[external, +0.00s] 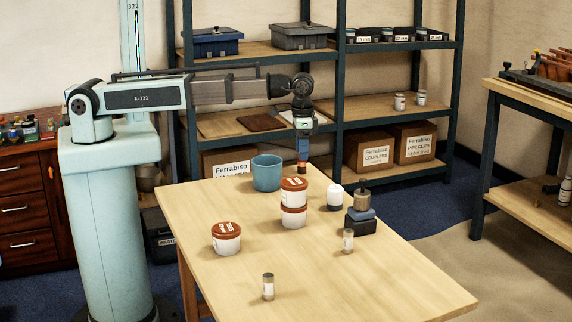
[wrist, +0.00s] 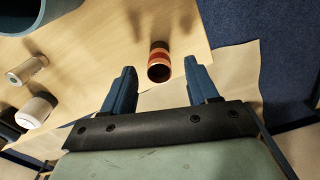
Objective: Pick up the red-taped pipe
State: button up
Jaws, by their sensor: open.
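The red-taped pipe (wrist: 158,63) is a short copper tube with a red band. It shows in the wrist view near the table's edge, its open round end facing the camera. My gripper (wrist: 160,66) has its two blue fingers spread on either side of the pipe, with gaps between. In the external view my gripper (external: 303,152) points down at the table's far end. The copper-red pipe (external: 302,169) shows just below its fingers, partly hidden by them. The pipe's lower part is hidden behind the stacked tubs there.
A blue bucket (external: 267,174) stands left of my gripper, with two stacked red-lidded tubs (external: 293,212) in front. A white-capped jar (external: 335,198) and a dark block stack (external: 361,221) stand to the right. Shelving (external: 395,104) rises behind.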

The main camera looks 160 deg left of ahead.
aim_at(301, 173)
jog(key=shift+d+f, duration=0.1)
jog(key=shift+f, duration=2.35)
jog(key=shift+c, duration=0.3)
grip_shut()
